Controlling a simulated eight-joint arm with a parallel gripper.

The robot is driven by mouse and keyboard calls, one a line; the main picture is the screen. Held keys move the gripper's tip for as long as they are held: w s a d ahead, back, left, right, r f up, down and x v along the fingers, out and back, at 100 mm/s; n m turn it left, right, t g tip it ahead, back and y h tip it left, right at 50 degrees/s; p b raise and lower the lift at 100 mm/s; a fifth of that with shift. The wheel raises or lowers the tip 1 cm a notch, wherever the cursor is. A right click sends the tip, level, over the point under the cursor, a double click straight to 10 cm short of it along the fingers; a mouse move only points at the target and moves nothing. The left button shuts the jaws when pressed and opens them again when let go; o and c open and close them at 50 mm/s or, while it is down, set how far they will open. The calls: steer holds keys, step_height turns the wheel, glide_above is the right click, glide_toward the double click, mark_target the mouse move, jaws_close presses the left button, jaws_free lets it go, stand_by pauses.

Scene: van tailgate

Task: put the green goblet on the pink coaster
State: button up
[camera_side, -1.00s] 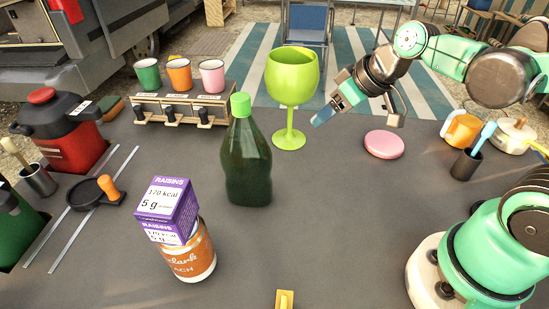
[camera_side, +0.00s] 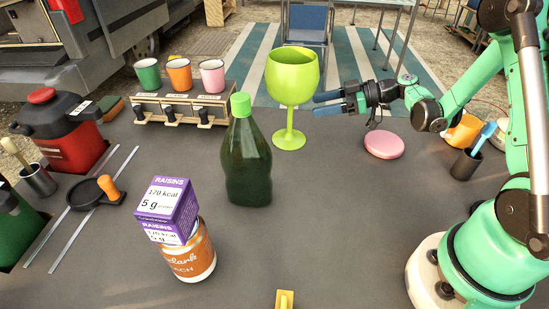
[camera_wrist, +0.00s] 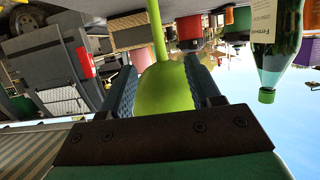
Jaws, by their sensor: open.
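The green goblet (camera_side: 292,80) stands upright on the grey table, behind and to the right of the dark green bottle. My gripper (camera_side: 322,104) is open just right of the goblet, level with the lower bowl and upper stem, its fingers pointing left at it. In the wrist view the picture is upside down; the goblet's bowl (camera_wrist: 165,88) shows between the two blue fingers of my gripper (camera_wrist: 160,80). I cannot tell whether either finger touches it. The pink coaster (camera_side: 384,144) lies flat and bare on the table, right of the goblet and nearer the camera than my gripper.
The green bottle (camera_side: 247,160) stands close to the goblet; it also shows in the wrist view (camera_wrist: 277,40). A mug rack (camera_side: 180,110) is at the back left. A dark cup (camera_side: 466,163) stands right of the coaster.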

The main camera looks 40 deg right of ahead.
mark_target(296, 137)
steer(key=shift+x, duration=2.75)
jaws_close()
